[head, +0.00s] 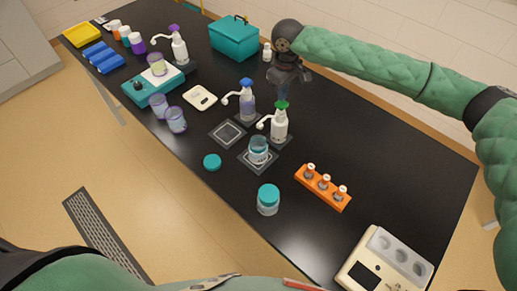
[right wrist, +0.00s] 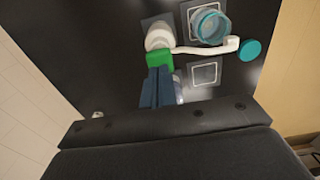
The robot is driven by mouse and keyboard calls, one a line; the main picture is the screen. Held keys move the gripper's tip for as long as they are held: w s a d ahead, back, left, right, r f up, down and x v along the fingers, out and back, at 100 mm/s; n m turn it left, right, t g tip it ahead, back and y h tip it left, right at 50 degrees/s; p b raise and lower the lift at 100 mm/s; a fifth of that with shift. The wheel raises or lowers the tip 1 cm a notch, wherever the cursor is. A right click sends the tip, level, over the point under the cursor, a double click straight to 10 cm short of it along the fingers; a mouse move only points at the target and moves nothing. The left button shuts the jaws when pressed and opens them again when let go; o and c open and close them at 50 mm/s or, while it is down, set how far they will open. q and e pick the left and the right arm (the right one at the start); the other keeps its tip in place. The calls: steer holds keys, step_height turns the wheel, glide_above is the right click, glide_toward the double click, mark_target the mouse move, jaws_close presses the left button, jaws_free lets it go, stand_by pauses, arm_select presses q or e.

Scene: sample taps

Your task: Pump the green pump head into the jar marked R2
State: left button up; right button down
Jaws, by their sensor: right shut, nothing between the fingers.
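The green pump head (head: 282,104) tops a white bottle (head: 279,126) standing on a dark square pad. Its white spout points left, near the open teal-tinted jar (head: 258,145) on the neighbouring pad. I cannot read any R2 mark. My right gripper (head: 283,97) is shut and empty, pointing down just above the green head. In the right wrist view its closed fingers (right wrist: 157,90) are beside the green head (right wrist: 159,60); I cannot tell if they touch. There the spout (right wrist: 215,47) runs beside the jar (right wrist: 209,24). My left gripper is not in view.
A blue-headed pump bottle (head: 247,104) stands close by, with an empty pad (head: 228,133) nearby. A teal lid (head: 212,162), a lidded jar (head: 268,200) and an orange vial rack (head: 322,187) lie toward the front. A teal case (head: 234,38) is at the back.

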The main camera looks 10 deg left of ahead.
steer(key=shift+f, duration=0.5)
steer(key=shift+f, duration=0.95)
steer(key=shift+r, duration=0.1)
steer(key=shift+r+p, duration=1.1)
steer(key=shift+r, duration=0.25)
steer(key=shift+f, duration=0.65)
